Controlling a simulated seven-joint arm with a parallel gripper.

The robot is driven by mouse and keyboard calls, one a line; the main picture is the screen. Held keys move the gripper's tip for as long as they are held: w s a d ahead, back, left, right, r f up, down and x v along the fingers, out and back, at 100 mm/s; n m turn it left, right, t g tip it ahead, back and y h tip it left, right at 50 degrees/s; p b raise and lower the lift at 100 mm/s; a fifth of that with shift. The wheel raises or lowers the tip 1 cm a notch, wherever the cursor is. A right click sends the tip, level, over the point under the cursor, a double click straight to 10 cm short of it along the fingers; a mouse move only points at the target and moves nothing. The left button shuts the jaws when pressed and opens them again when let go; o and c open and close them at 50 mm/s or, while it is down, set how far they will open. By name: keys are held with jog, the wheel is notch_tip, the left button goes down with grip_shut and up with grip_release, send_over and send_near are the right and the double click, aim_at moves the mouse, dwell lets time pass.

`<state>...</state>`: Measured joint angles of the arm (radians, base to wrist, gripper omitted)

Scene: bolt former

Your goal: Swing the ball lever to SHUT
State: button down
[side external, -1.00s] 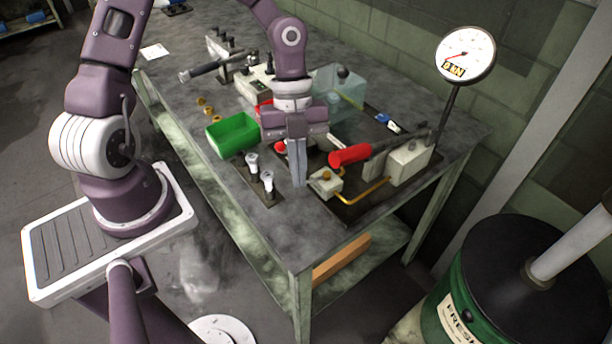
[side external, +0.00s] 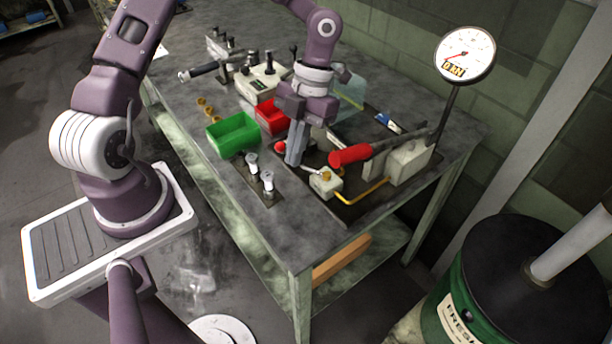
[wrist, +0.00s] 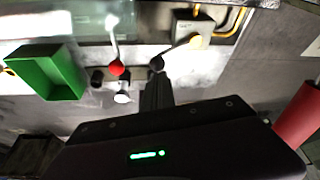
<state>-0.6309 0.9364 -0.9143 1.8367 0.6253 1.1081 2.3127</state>
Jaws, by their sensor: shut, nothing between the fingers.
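A small pale valve block (side external: 325,184) with a brass pivot stands near the front of the bench, and shows at the top of the wrist view (wrist: 188,29). A pale lever (wrist: 178,47) runs from its pivot to a dark ball (wrist: 156,63). My gripper (side external: 293,163) is shut and empty, pointing down beside this lever. In the wrist view its fingertips (wrist: 157,80) are right at the dark ball; I cannot tell whether they touch. A second lever with a red ball (wrist: 117,67) is left of them, also seen in the side view (side external: 280,147). I cannot read SHUT anywhere.
A green bin (side external: 233,134) and a red bin (side external: 272,118) stand left of my gripper. Two pale-topped posts (side external: 267,178) stand in front. A red handle (side external: 350,155) and a gauge (side external: 465,54) are to the right. The bench's front corner is clear.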

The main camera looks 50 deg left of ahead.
jog(key=shift+w+a+m, duration=0.2)
jog(key=shift+w+m, duration=0.1)
jog(key=shift+m, duration=0.2)
dwell(0.4)
notch_tip(320, 180, up, 11)
jog(key=shift+s+f, duration=0.15)
jog(key=shift+f, duration=0.05)
dwell(0.3)
